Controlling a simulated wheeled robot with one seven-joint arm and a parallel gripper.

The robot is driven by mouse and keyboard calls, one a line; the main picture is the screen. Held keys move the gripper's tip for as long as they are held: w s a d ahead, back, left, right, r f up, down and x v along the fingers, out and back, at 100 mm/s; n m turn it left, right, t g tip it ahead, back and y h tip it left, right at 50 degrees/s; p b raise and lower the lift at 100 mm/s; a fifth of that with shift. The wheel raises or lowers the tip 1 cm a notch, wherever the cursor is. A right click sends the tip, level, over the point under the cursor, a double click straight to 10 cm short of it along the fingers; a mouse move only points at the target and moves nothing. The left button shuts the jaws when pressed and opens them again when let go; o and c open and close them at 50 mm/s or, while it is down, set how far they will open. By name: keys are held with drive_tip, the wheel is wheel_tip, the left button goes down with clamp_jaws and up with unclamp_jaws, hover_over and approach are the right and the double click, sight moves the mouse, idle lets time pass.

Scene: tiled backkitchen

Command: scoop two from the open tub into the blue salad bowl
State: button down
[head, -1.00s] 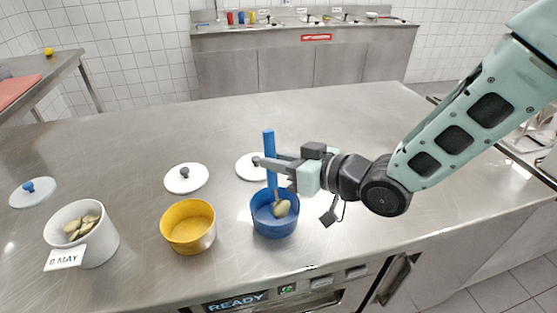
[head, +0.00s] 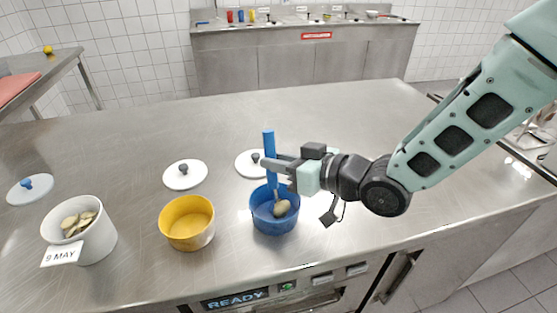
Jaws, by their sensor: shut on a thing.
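The white tub (head: 98,240) stands open at the left front of the steel table, with several pale brownish pieces inside and a "9 MAY" label on its front. The blue salad bowl (head: 287,226) stands at the middle front. My gripper (head: 272,165) is above the bowl, shut on the blue handle of a scoop (head: 269,147). The scoop is upright, its head down inside the bowl. One pale rounded lump (head: 282,208) shows at the scoop head; I cannot tell whether it lies in the scoop or on the bowl's floor.
An empty yellow bowl (head: 188,234) stands between the tub and the blue bowl. Two white lids with dark knobs lie behind, one (head: 185,174) clear, one (head: 248,164) partly behind my gripper. A pale lid with a blue knob (head: 30,190) lies far left. The table's back is clear.

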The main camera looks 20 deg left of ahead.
drive_tip(key=shift+f+b, duration=0.55)
drive_tip(key=shift+f, duration=0.05)
idle(1.2)
wheel_tip(320, 180, up, 12)
drive_tip(key=p, duration=0.8)
drive_tip(key=shift+f, duration=0.2)
idle(0.4)
